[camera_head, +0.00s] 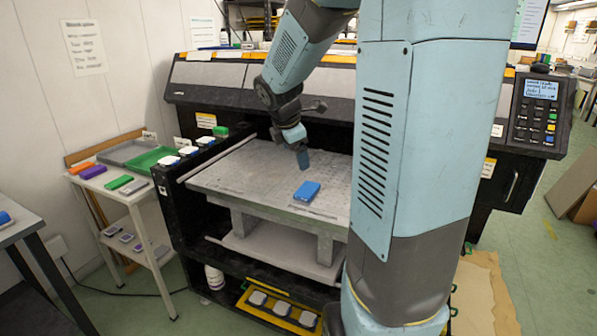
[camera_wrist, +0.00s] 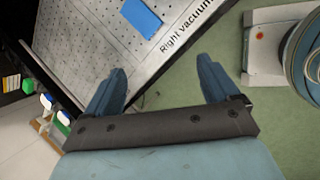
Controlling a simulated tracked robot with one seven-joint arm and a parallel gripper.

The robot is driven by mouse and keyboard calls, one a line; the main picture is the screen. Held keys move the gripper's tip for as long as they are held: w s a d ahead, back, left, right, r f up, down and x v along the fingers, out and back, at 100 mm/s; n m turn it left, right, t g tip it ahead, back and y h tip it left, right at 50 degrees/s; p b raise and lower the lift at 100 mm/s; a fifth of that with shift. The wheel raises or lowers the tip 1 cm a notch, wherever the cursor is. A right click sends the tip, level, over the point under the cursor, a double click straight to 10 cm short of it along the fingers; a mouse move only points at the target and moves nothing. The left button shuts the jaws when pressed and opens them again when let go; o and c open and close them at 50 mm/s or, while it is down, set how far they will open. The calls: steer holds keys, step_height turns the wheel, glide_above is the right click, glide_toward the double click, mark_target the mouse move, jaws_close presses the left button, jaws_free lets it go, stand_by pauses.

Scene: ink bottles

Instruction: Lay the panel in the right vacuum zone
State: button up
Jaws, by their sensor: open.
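A blue panel (camera_head: 307,191) lies flat on the grey perforated vacuum bed (camera_head: 230,183) of the printer, near its front edge. In the wrist view the panel (camera_wrist: 141,18) is partly cut off by the top of the picture. It lies on the holed surface beside the printed words "Right vacuum" (camera_wrist: 187,27) on the bed's edge; the rest of that label is cut off. My gripper (camera_head: 302,160) is above the bed, behind the panel in the head view and apart from it. In the wrist view my gripper (camera_wrist: 160,75) has its two blue fingers wide apart, with nothing between them.
A white side table (camera_head: 140,192) at left holds orange, purple, green and grey pieces, with a green tray (camera_head: 152,159) behind. White-and-blue items (camera_head: 190,151) line the bed's left side. A control panel (camera_head: 535,110) is at right. The bed around the panel is clear.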

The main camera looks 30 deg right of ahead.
steer(key=s+a+r+m+y, duration=0.1)
steer(key=s+a+r+m, duration=0.1)
steer(key=s+m, duration=0.4)
steer(key=s+a+r+m+t+y, duration=0.1)
steer(key=s+a+r+m, duration=0.1)
steer(key=s+a+m, duration=0.3)
steer(key=s+a+r+m+t+y, duration=0.1)
steer(key=s+a+r+m, duration=0.2)
steer(key=s, duration=0.9)
steer(key=a+m, duration=0.1)
steer(key=m, duration=0.2)
steer(key=shift+m+y, duration=0.3)
steer(key=shift+y, duration=0.1)
